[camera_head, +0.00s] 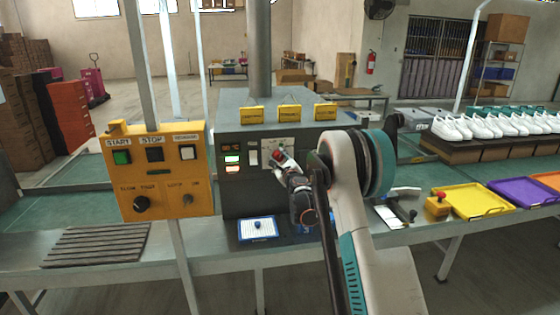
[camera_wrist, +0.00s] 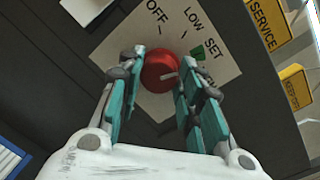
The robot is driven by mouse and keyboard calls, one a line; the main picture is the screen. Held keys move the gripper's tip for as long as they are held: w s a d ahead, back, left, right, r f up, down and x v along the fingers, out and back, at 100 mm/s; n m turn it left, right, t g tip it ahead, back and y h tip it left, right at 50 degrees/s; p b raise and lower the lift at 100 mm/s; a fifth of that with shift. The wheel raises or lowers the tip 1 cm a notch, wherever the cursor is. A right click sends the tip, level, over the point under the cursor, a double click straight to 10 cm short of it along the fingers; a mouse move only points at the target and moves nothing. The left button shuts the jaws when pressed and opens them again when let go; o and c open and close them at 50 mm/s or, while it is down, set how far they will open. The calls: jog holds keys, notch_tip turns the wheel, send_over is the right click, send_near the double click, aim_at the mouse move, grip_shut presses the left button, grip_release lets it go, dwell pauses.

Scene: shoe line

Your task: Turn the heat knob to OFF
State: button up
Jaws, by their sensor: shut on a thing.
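The red round heat knob (camera_wrist: 160,70) sits on a white dial plate (camera_wrist: 205,62) marked OFF, LOW and SET, with another label partly hidden by a finger. A pale line on the knob points to the right side, away from OFF. My gripper (camera_wrist: 159,75) has its teal fingers on both sides of the knob, shut on it. In the head view, my gripper (camera_head: 281,160) is at the dial plate on the front of the dark grey machine (camera_head: 235,108). My gripper partly hides the knob there.
Left of the machine stands a yellow control box (camera_head: 165,172) with START and STOP buttons. White shoes (camera_head: 490,124) and yellow and purple trays (camera_head: 478,199) are to the right. Yellow signs line the machine top.

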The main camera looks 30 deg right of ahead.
jog(key=shift+n, duration=0.4)
jog(key=n, duration=0.2)
jog(key=shift+n, duration=0.4)
jog(key=n, duration=0.4)
jog(key=shift+a+g, duration=0.1)
jog(key=shift+g, duration=0.2)
jog(key=n, duration=0.3)
jog(key=shift+a+n, duration=0.1)
jog(key=shift+n, duration=0.3)
jog(key=shift+n+g+h, duration=0.3)
jog(key=shift+n+h, duration=0.2)
jog(key=shift+n, duration=1.3)
jog(key=shift+f, duration=0.1)
jog(key=o, duration=1.1)
jog(key=shift+s, duration=0.1)
